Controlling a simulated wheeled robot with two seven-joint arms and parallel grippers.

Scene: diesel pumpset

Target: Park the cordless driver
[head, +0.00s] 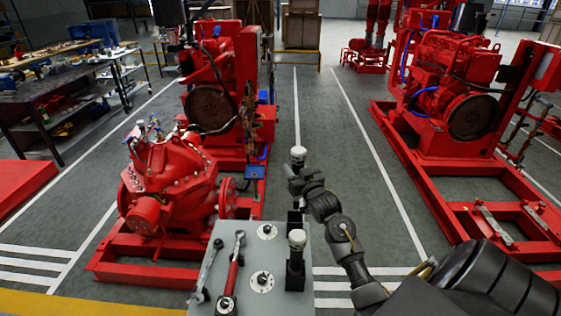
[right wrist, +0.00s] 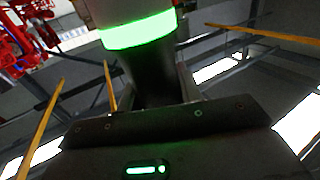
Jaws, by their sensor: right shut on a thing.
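My right gripper (head: 299,178) is shut on the cordless driver (head: 298,154), whose white end shows above the fingers in the head view. In the right wrist view the driver (right wrist: 138,32) shows a bright green band and a dark body between the fingers. The gripper holds it beyond the far edge of the grey cart top (head: 225,254). A black holder (head: 295,217) stands at the cart's far right edge, nearer to me than the held driver. A second black tool with a white top (head: 296,240) stands upright in front of it. My left gripper is out of view.
A red-handled wrench (head: 232,275) and a grey wrench (head: 207,268) lie on the cart's left part. A red pump (head: 165,185) stands close left. The floor aisle (head: 340,170) to the right is clear.

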